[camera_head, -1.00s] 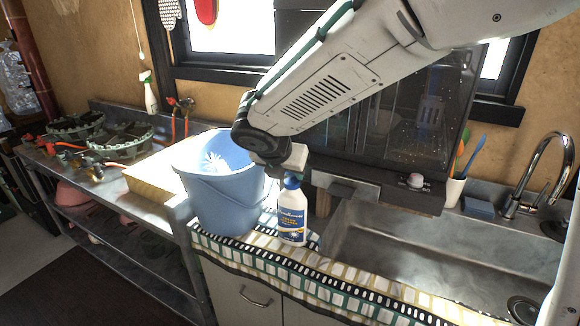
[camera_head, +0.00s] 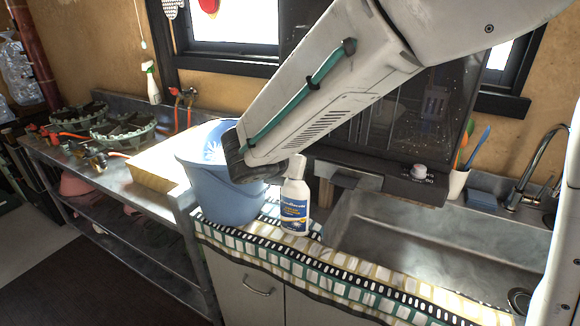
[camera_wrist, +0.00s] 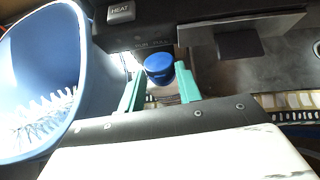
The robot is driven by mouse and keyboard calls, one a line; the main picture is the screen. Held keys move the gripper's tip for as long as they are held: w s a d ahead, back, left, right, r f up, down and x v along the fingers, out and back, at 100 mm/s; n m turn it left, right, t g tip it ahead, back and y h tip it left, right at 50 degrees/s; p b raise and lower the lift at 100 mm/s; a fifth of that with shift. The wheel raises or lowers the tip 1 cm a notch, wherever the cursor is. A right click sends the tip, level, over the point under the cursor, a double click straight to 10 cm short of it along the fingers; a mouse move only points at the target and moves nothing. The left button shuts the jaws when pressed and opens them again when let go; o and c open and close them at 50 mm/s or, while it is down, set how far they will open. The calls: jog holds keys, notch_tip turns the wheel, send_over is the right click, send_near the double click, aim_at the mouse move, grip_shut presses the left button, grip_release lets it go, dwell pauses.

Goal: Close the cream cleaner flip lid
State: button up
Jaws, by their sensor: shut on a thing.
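The cream cleaner is a white bottle (camera_head: 294,207) with a dark blue label, upright on the patterned cloth at the counter's front edge. Its blue cap (camera_wrist: 159,66) shows in the wrist view but is hidden behind my gripper in the head view. I cannot tell whether the flip lid is open. My gripper (camera_wrist: 160,77) has its two teal fingers on either side of the bottle's top, just below the cap, and is shut on it.
A blue bucket (camera_head: 225,195) with a white brush inside stands close on the bottle's left; it also shows in the wrist view (camera_wrist: 84,60). A steel sink (camera_head: 400,240) lies to the right. A dark appliance (camera_head: 385,180) stands behind.

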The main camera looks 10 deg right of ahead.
jog(key=o, duration=1)
jog(key=shift+c, duration=0.2)
jog(key=v, duration=0.7)
jog(key=shift+s+a+r, duration=0.2)
jog(key=shift+s, duration=0.1)
